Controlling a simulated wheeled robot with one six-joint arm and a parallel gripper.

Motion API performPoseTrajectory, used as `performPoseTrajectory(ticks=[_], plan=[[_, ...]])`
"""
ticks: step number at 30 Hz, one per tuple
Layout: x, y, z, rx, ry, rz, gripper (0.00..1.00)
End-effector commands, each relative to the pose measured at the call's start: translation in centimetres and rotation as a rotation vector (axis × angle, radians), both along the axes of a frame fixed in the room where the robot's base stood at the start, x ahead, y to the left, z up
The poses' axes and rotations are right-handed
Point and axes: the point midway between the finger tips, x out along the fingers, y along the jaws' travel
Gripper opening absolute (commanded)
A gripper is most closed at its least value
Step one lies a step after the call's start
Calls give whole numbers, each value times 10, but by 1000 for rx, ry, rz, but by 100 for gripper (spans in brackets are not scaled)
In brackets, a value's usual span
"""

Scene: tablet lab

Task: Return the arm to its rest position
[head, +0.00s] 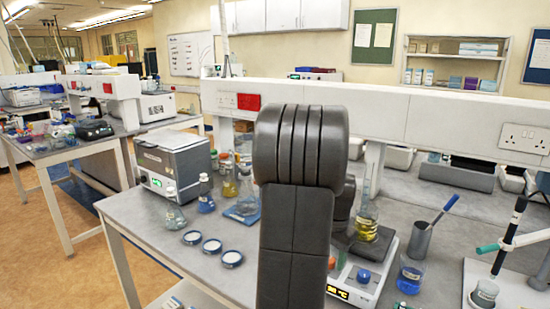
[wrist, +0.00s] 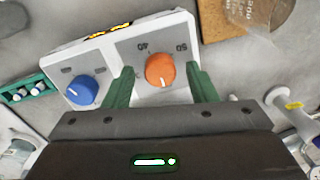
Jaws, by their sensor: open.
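My arm (head: 300,150) stands large and dark grey in the middle of the head view and hides my gripper there. In the wrist view my gripper (wrist: 160,70) is open. The knob is on the front panel of a white hotplate (wrist: 125,48), beside a blue knob (wrist: 82,90). In the head view the hotplate (head: 374,292) is partly behind my arm, with its blue knob (head: 364,276) showing.
A flask of yellow liquid (head: 367,222) stands on the hotplate. To its right are a grey cup (head: 420,241), a beaker of blue liquid (head: 411,276) and a stand (head: 486,292). Left of my arm are round blue-rimmed dishes (head: 212,245), glassware and a grey bath (head: 172,165).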

Motion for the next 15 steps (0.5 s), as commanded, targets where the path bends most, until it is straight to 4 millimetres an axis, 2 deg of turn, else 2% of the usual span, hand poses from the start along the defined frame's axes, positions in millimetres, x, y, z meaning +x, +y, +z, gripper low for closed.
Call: performPoseTrajectory(ticks=[15], plan=[[-2, -3, 97, -1, -6, -2, 52]])
